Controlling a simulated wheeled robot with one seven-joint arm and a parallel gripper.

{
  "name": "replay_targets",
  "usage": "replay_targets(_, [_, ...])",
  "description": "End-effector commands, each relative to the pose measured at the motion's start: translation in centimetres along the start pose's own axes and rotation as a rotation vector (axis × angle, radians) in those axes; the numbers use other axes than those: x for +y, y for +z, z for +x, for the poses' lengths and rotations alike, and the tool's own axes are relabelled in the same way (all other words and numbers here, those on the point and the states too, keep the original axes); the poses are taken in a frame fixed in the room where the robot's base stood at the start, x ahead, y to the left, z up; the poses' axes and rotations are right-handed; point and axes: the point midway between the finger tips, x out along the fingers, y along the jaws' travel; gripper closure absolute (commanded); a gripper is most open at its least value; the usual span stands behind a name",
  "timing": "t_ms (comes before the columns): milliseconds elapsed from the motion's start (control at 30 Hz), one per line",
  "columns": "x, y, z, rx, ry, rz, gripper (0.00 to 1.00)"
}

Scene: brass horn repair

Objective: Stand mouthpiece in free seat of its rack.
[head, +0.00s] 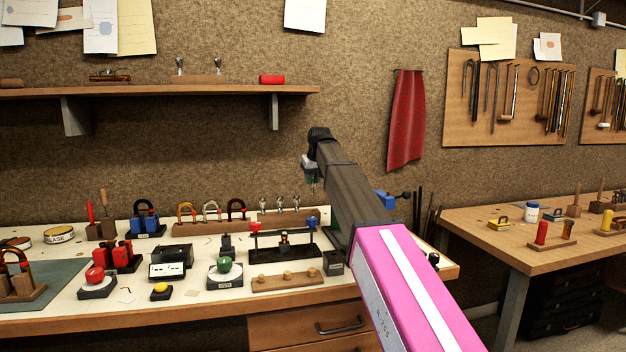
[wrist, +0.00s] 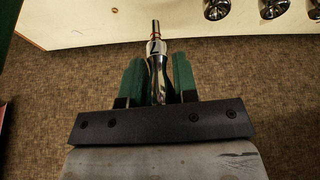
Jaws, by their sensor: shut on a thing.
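A silver mouthpiece (wrist: 156,70) with a copper-coloured band is held between the green fingers of my gripper (wrist: 158,80) in the wrist view, its narrow shank pointing away from the palm. In the head view my gripper (head: 312,180) is above the right end of a wooden rack (head: 290,217) at the back of the bench. Several silver mouthpieces (head: 279,204) stand in that rack. The wrist view shows cups (wrist: 271,8) at its top right edge, apart from the held mouthpiece. The free seat is too small to make out.
A black stand with red and blue ends (head: 284,250) and a wooden strip with brass knobs (head: 288,277) are in front. A shelf (head: 150,91) hangs above left; a red cloth (head: 405,120) hangs behind my arm.

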Motion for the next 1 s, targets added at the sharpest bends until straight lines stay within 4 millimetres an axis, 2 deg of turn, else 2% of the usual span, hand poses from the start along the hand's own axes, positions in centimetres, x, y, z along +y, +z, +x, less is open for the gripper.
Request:
replay_targets(367, [0.0,0.3,0.5,-0.001,0.0,0.0,0.97])
replay_targets(1000, [0.0,2.1,4.9,0.001,0.0,0.0,0.97])
